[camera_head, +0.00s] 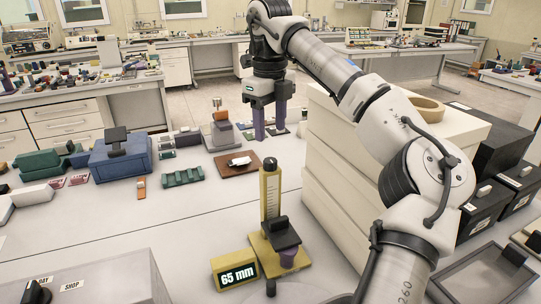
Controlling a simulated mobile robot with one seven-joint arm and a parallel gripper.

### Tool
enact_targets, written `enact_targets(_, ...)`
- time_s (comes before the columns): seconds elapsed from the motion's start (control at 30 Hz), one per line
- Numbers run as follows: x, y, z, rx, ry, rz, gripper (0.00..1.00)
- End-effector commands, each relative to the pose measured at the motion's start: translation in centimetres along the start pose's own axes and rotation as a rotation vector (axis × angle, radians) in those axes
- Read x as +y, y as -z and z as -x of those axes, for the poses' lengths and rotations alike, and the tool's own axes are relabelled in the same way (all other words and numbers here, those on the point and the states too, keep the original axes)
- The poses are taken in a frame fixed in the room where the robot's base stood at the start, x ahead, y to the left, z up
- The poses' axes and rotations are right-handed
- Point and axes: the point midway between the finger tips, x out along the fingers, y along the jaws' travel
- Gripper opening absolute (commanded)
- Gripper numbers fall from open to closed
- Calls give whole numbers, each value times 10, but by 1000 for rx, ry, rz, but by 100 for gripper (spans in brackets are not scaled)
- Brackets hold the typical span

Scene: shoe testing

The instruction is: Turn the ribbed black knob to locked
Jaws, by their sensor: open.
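A yellow measuring stand (270,198) stands at the front centre of the white table, with a scale on its upright column. A small black knob (270,164) tops the column; its ribbing is too small to make out. A black block and a purple piece (285,257) sit low on the stand, and another dark round end shows at its front edge. I cannot tell which of these is the ribbed knob or how it is set.
A yellow "65 mm" display (235,273) is left of the stand. A brown board (238,167), green rack (182,177) and blue box (122,160) lie left. A grey control box (95,283) fills the front left corner.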

Motion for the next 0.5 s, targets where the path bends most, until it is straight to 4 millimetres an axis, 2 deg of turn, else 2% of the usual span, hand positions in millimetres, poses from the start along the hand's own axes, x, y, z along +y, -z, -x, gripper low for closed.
enact_targets(0.3, 0, 0, -56, 0, -3, 2, 50)
enact_targets(0.5, 0, 0, -77, -1, -1, 1, 50)
